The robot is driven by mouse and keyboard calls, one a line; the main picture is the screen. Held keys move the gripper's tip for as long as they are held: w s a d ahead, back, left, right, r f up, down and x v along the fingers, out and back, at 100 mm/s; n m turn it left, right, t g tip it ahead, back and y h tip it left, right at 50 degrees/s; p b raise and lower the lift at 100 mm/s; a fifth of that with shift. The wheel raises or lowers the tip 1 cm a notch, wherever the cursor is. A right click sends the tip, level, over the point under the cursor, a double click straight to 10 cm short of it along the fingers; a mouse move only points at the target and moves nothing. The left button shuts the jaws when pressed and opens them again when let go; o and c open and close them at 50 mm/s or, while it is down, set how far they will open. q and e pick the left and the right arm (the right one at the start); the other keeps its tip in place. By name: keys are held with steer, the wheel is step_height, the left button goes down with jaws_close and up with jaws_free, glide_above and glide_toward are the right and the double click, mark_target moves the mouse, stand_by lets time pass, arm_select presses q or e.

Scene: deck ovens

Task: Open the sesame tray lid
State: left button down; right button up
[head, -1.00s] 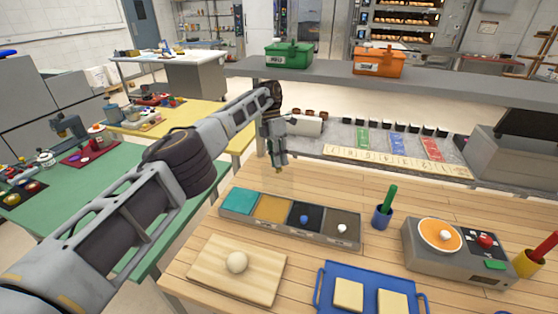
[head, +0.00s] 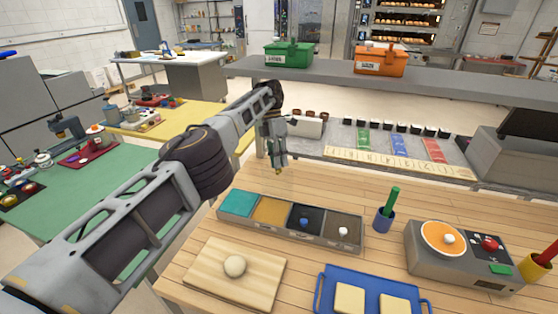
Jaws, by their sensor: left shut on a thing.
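A long grey tray (head: 240,217) with a row of compartments stands on the wooden table. Its sections are teal, mustard, black with a blue knob (head: 304,222), and brown with a white knob (head: 343,231). I cannot read its labels, so I cannot tell which section is sesame. My left gripper (head: 278,170) points down behind and above the tray, apart from both knobs. It is shut on a small yellowish-brown thing at its fingertips, mostly hidden by the fingers. My right gripper is out of view.
In front are a board with a dough ball (head: 235,266) and a blue tray (head: 326,288) with pale squares. To the right are a blue cup (head: 383,220) with a green stick and a grey scale-like device (head: 465,270). A grey shelf (head: 400,77) spans behind.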

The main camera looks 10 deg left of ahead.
arm_select(q)
steer(key=c, duration=1.5)
jaws_free()
steer(key=shift+s+a+f, duration=0.1)
steer(key=shift+s+f, duration=0.05)
steer(key=shift+f, duration=0.45)
steer(key=shift+s+a+f, duration=0.1)
steer(key=shift+s+f, duration=0.05)
steer(key=shift+f, duration=0.45)
steer(key=shift+o, duration=1)
steer(key=shift+w+f, duration=0.1)
steer(key=shift+w, duration=0.3)
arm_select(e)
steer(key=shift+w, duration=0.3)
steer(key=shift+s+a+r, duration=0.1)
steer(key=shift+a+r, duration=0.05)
